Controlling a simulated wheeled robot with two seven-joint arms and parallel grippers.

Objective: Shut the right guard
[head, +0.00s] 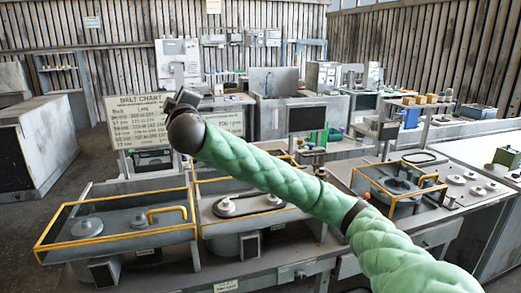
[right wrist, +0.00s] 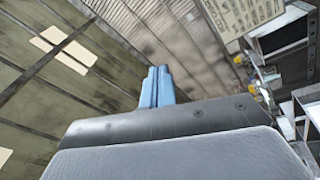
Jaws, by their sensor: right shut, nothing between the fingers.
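Several yellow-framed guards sit on the grey bench. The rightmost guard (head: 416,205) has a yellow handle and frames a dark round part; I cannot tell whether it is fully shut. A left guard (head: 120,236) surrounds pale pulleys. A middle yellow frame (head: 194,200) is partly hidden by my right arm. My right gripper (head: 183,100) is raised above the middle of the bench, up and left of the rightmost guard and apart from it. In the right wrist view its blue fingers (right wrist: 158,85) are together with nothing between them. My left gripper is out of view.
A belt chart sign (head: 140,122) stands behind the bench on the left. A dark screen (head: 307,119) and another screen (head: 388,131) stand at the back. Pale pulleys (head: 470,180) lie uncovered right of the rightmost guard. My green right arm crosses above the bench.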

